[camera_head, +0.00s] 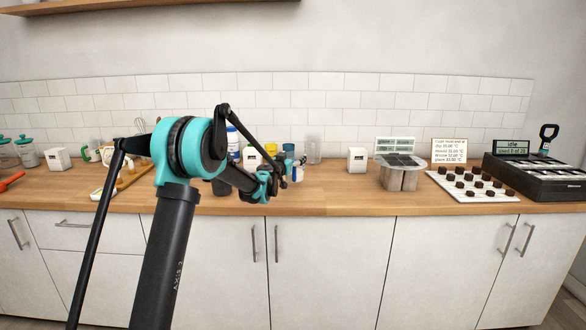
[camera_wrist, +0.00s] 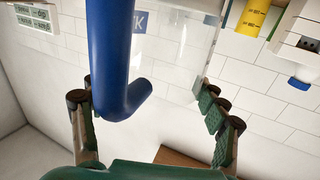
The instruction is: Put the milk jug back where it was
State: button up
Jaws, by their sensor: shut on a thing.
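The milk jug shows large in the wrist view, with a clear body (camera_wrist: 175,50), part of a blue label and a thick blue handle (camera_wrist: 110,55). My gripper (camera_wrist: 155,112) is shut on the jug, its two fingers on either side of the blue handle; the exact contact is hard to see. In the head view my gripper (camera_head: 294,163) is at the middle of the counter, and a small white and blue part of the jug (camera_head: 297,173) shows at its tips. My arm hides much of what is behind it. Whether the jug touches the counter cannot be told.
A blue-capped bottle (camera_head: 232,142) and a yellow container (camera_head: 270,151) stand behind my arm.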

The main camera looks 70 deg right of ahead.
jog(key=shift+f, duration=2.25)
jog(key=shift+f, duration=0.15)
jog(key=o, duration=1.9)
